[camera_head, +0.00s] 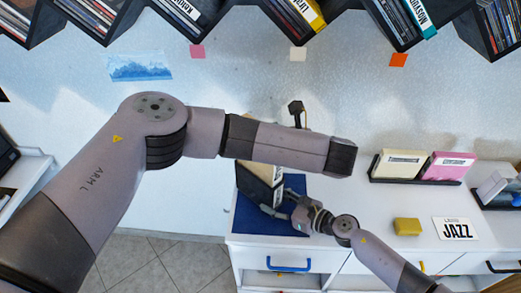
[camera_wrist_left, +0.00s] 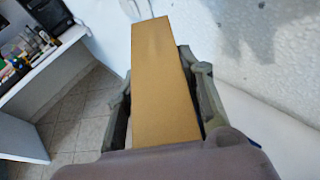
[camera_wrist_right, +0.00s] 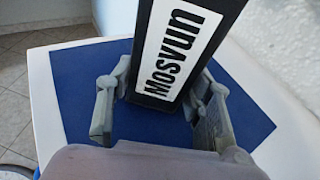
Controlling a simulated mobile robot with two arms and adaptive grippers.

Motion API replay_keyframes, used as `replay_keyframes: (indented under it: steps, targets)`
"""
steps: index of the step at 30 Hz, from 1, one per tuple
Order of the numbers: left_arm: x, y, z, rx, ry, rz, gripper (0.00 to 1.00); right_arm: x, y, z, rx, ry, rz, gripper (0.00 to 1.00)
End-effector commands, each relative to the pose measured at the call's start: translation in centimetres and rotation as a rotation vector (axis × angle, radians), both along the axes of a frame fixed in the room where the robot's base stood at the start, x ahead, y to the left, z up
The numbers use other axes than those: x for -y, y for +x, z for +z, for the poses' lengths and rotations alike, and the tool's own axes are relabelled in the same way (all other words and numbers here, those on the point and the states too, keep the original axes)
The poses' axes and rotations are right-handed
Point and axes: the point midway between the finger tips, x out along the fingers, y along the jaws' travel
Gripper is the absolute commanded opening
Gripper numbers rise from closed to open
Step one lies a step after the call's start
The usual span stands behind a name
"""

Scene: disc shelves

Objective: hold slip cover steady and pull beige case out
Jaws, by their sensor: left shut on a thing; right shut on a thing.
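The slip cover (camera_wrist_right: 165,75) is black with a white label reading "Mosvun" and stands on a blue mat (camera_wrist_right: 75,110) in the right wrist view. My right gripper (camera_wrist_right: 163,80) is shut on it low down, one finger on each side. In the head view my right gripper (camera_head: 285,203) is beside the slip cover (camera_head: 250,186). The beige case (camera_wrist_left: 160,80) shows as a plain tan face in the left wrist view. My left gripper (camera_wrist_left: 158,75) is shut on it, a finger on each side. My left forearm hides that gripper in the head view. How far the case sits inside the cover is hidden.
The white counter (camera_head: 375,225) carries a yellow block (camera_head: 407,226), a JAZZ card (camera_head: 458,229) and a rack with a cream case (camera_head: 398,165) and a pink case (camera_head: 447,167). Zigzag shelves of discs line the wall above. Floor shows left of the counter.

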Motion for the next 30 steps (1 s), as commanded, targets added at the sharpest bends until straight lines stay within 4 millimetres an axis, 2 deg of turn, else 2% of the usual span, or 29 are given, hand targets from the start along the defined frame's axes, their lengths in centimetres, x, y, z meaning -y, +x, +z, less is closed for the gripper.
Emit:
replay_keyframes:
  steps: [1,5,14,15,25,30]
  targets:
    - [0.1,0.2,1.1,0.012,-0.003,-0.004,0.00,-0.3,-0.3,-0.1,-0.003,-0.001,0.009,0.31]
    - [0.1,0.2,2.3,0.009,-0.003,-0.003,0.00,-0.3,-0.3,-0.1,-0.003,-0.001,0.009,0.31]
    - [0.1,0.1,2.7,0.007,-0.003,-0.001,0.00,-0.2,-0.3,-0.1,-0.003,-0.002,0.009,0.31]
    - [0.1,0.1,2.6,0.007,-0.003,-0.001,0.00,-0.2,-0.3,-0.1,-0.003,-0.002,0.009,0.48]
    - [0.0,0.1,2.6,0.003,0.000,0.001,0.00,-0.1,-0.1,-0.1,-0.002,0.000,0.004,0.70]
    - [0.0,0.0,2.6,0.003,0.000,0.002,0.00,-0.1,-0.1,0.0,-0.001,0.000,0.002,0.70]
